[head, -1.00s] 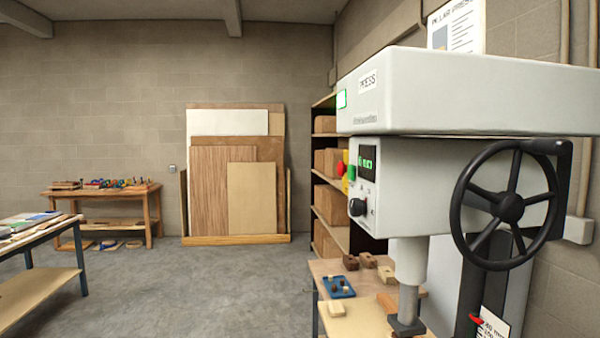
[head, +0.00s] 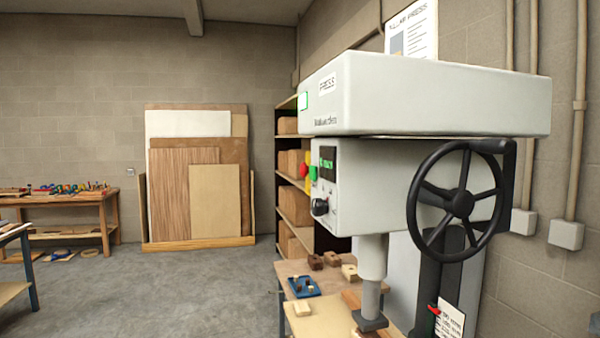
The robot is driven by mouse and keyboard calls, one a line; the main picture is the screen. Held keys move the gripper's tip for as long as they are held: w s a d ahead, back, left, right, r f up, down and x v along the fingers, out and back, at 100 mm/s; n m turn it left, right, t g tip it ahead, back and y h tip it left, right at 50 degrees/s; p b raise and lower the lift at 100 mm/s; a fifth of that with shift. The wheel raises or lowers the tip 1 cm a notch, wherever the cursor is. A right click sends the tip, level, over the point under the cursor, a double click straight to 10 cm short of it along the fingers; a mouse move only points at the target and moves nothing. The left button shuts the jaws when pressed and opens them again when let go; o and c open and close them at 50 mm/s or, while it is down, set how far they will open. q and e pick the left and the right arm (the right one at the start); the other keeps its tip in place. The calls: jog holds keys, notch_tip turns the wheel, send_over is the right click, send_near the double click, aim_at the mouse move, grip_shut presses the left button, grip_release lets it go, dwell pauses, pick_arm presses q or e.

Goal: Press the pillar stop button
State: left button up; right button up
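The pillar press (head: 425,95) stands at the right in the head view, with a pale grey head and a black handwheel (head: 455,200) on its near side. On its left-facing front is a red button (head: 304,171), which looks like the stop button, with a green button (head: 313,173) beside it. A lit green display (head: 328,163) and a black knob (head: 320,207) are on the same front, seen at a steep angle. Neither of my grippers is in view.
A bench (head: 315,325) with wooden blocks and a blue tray (head: 303,286) stands under the press. Shelves (head: 286,155) with boxes stand behind it. Sheet boards (head: 190,180) lean on the back wall. A wooden bench (head: 105,215) is at left. The grey floor (head: 170,290) between is clear.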

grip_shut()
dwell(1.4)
